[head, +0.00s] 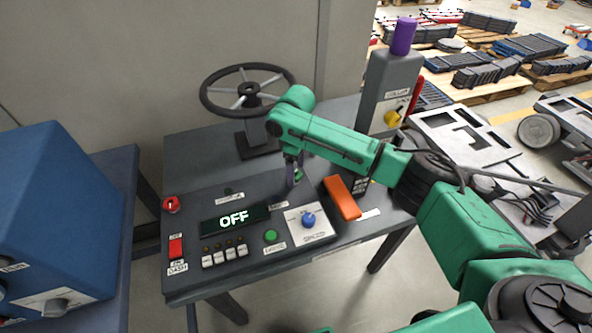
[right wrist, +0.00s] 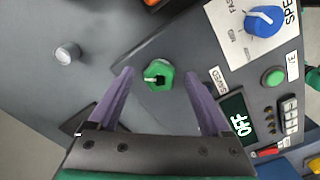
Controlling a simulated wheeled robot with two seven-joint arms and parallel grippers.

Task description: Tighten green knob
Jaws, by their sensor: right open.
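The green knob (right wrist: 158,75) has a white pointer mark and sits on the grey panel in the right wrist view. A small part of it (head: 298,177) shows in the head view, mostly hidden by my gripper. My right gripper (right wrist: 160,78) is open, its two purple fingers on either side of the knob with gaps to it. In the head view, the right gripper (head: 292,168) points down over the upper part of the panel. My left gripper is not in view.
A steering wheel (head: 247,90) stands behind. A grey post (head: 385,85) stands at the right.

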